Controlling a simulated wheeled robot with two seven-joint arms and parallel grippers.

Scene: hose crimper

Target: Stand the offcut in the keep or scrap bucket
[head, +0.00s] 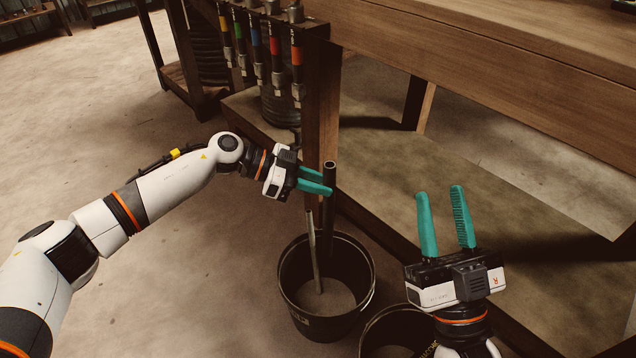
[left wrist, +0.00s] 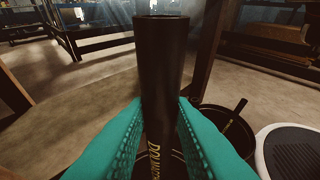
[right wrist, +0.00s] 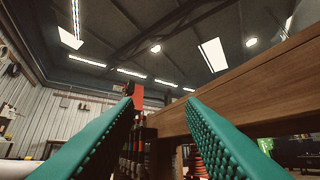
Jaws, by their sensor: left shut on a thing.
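The offcut, a dark hose piece (head: 329,205) with yellow lettering, is held upright between the green fingers of my left gripper (head: 316,183). It fills the middle of the left wrist view (left wrist: 163,75). It is above a black bucket (head: 290,300), near its far rim; I cannot tell whether its lower end is inside. A thin grey rod (head: 314,255) leans in this bucket. A second black bucket (head: 372,335) is partly hidden by my right arm; I cannot tell which is keep or scrap. My right gripper (head: 447,190) is open and empty.
A wooden bench (head: 480,60) runs along the right. Its post stands just behind the offcut. A rack of colour-banded hoses (head: 256,45) hangs at the bench end. The concrete floor (head: 150,270) to the left is clear.

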